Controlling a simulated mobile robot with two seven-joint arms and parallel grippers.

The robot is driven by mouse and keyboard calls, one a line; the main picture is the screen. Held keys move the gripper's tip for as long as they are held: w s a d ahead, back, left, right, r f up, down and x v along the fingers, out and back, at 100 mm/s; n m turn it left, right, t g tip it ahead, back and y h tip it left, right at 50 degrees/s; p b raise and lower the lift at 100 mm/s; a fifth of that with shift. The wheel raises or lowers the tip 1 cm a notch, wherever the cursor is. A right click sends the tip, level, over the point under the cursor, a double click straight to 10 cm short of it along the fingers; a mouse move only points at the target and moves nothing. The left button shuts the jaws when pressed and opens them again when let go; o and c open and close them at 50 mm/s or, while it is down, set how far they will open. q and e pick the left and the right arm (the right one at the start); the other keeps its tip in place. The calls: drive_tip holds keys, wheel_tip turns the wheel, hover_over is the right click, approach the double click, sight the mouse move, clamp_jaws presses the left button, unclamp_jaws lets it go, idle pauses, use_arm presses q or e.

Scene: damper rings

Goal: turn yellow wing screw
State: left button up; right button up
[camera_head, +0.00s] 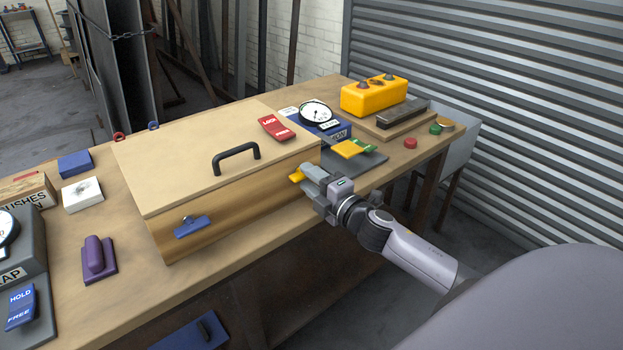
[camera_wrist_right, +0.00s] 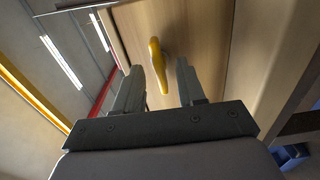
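The yellow wing screw (camera_head: 296,176) sits on the front face of the wooden box (camera_head: 200,235), near its right end. My right gripper (camera_head: 306,178) is at the screw, coming from the right, and partly hides it in the head view. In the right wrist view the yellow wing (camera_wrist_right: 157,66) shows between and beyond the two fingers (camera_wrist_right: 160,80), with a visible gap on each side. The fingers are open; whether the tips reach past the wing is hard to tell. My left gripper is not in view.
A blue wing piece (camera_head: 192,227) sits on the box front's left part, and a black handle (camera_head: 236,157) on its lid. A dial unit (camera_head: 318,118), a yellow block (camera_head: 352,149) and a yellow button box (camera_head: 374,95) stand right of the box. A purple block (camera_head: 97,259) lies left.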

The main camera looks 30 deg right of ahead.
drive_tip(key=shift+s, duration=0.1)
drive_tip(key=shift+s+d, duration=0.15)
drive_tip(key=shift+s, duration=0.75)
drive_tip(key=s, duration=0.6)
drive_tip(key=shift+d+p, duration=0.25)
drive_tip(key=shift+p, duration=0.15)
idle(0.3)
drive_tip(key=s+a+f+m+g, duration=0.3)
drive_tip(key=s+a+f+m, duration=0.4)
drive_tip(key=s+f+m, duration=0.1)
drive_tip(key=s+a+f+m+g, duration=0.4)
drive_tip(key=s+a+f+m, duration=0.4)
drive_tip(key=s+f, duration=0.2)
drive_tip(key=shift+f+y, duration=0.3)
drive_tip(key=shift+f, duration=0.55)
